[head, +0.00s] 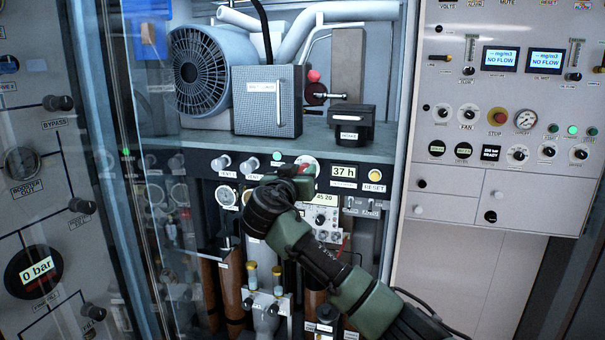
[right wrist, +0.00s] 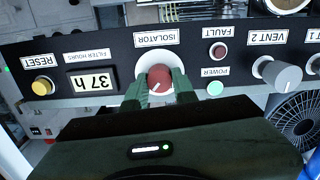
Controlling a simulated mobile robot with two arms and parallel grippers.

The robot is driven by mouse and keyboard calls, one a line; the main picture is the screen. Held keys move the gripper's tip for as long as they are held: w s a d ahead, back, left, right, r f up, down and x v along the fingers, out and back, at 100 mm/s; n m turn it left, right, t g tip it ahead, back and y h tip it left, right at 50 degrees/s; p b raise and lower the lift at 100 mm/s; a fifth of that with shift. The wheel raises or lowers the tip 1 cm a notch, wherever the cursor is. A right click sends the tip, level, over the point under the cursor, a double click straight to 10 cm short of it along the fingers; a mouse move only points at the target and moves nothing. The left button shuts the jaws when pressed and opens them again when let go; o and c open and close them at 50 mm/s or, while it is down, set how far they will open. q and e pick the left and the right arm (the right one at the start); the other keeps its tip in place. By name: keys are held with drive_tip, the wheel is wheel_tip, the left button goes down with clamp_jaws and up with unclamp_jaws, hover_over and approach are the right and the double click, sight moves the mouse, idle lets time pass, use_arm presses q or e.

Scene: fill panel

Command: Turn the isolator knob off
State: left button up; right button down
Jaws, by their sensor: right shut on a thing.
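The isolator knob (right wrist: 159,76) is red with a white pointer line, on a round white plate under an ISOLATOR label (right wrist: 161,39); this right wrist view is upside down. The pointer line is slanted in that view. My right gripper (right wrist: 160,85) is shut on the knob, one green finger on each side. In the head view my right gripper (head: 296,178) is at the panel and hides most of the knob; part of the white plate (head: 309,161) shows above it. My left gripper is not in view.
Close by on the strip are the green POWER lamp (right wrist: 215,89), the FAULT lamp (right wrist: 219,51), the VENT 2 knob (right wrist: 279,74), the "37 h" display (right wrist: 93,82) and the yellow RESET button (right wrist: 42,86). A glass door (head: 150,200) stands to the left.

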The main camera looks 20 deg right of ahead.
drive_tip(key=n, duration=0.3)
drive_tip(key=shift+a+f+b, duration=0.1)
drive_tip(key=shift+b, duration=0.25)
drive_tip(key=shift+n, duration=1)
drive_tip(key=n, duration=0.2)
drive_tip(key=shift+n+p, duration=0.35)
drive_tip(key=shift+n, duration=0.05)
drive_tip(key=n+p, duration=0.1)
drive_tip(key=n, duration=0.1)
drive_tip(key=shift+n, duration=0.3)
drive_tip(key=n+p, duration=0.1)
drive_tip(key=n, duration=0.1)
drive_tip(key=shift+n, duration=0.4)
drive_tip(key=shift+w+n+p, duration=0.1)
drive_tip(key=shift+n+p, duration=1.1)
drive_tip(key=shift+n, duration=0.6)
drive_tip(key=shift+f, duration=0.15)
